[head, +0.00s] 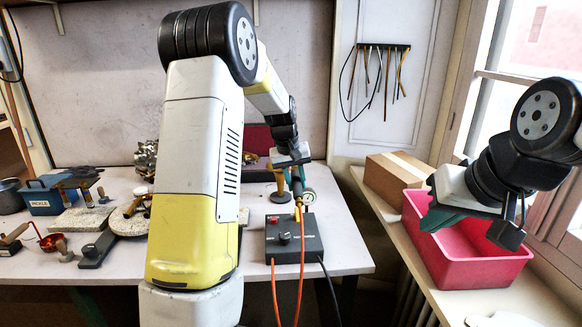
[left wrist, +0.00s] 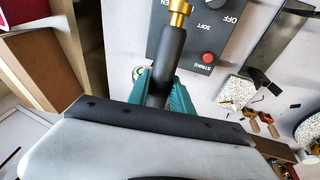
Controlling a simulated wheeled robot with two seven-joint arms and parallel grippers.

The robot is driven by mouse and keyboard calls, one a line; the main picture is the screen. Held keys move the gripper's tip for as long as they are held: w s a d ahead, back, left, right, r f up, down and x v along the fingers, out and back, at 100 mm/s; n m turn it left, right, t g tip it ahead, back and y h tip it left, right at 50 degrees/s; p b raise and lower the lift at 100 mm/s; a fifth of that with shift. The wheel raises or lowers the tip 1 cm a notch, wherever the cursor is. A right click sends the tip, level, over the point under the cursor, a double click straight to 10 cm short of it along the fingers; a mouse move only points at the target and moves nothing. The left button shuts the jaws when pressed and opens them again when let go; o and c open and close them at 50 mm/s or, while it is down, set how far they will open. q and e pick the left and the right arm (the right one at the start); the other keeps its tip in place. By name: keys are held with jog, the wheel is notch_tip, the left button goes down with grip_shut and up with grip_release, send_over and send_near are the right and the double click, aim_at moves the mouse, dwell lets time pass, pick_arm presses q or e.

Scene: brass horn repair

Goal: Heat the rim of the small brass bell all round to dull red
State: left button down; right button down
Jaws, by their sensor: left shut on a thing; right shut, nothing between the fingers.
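My left gripper (head: 297,182) is at the back of the bench behind the control box. It is shut on the dark handle of the torch (left wrist: 170,58), between teal fingers in the left wrist view (left wrist: 163,88). The torch's brass fitting (head: 298,211) shows by the box. A small flared brass piece (head: 278,183) stands just left of this gripper; I cannot tell if it is the bell. Brass pieces (head: 137,205) also lie near a pale round plate (head: 130,222), partly behind my left arm. No red glow shows. My right gripper (head: 440,218) is shut and empty above the pink bin.
The black control box (head: 294,240) has a knob and a red strike button (left wrist: 208,57). Orange and black hoses hang off the bench front. The pink bin (head: 470,262) and a cardboard box (head: 396,175) stand on the sill. A blue pickle tub (head: 45,200) and tools crowd the left.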

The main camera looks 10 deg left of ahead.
aim_at(293, 170)
pick_arm(q)
jog(key=shift+w, duration=0.1)
dwell(0.4)
jog(key=shift+w+a, duration=0.2)
jog(key=shift+w, duration=0.55)
jog(key=shift+w+a, duration=0.25)
jog(key=shift+w, duration=0.45)
jog(key=shift+w+a, duration=0.2)
jog(key=shift+w, duration=0.55)
jog(key=a, duration=0.2)
jog(key=w+a, duration=0.1)
jog(key=a, duration=0.1)
jog(key=shift+w+a, duration=0.1)
jog(key=shift+a, duration=0.25)
dwell(1.5)
jog(key=shift+s+a, duration=1.65)
jog(key=shift+s, duration=0.1)
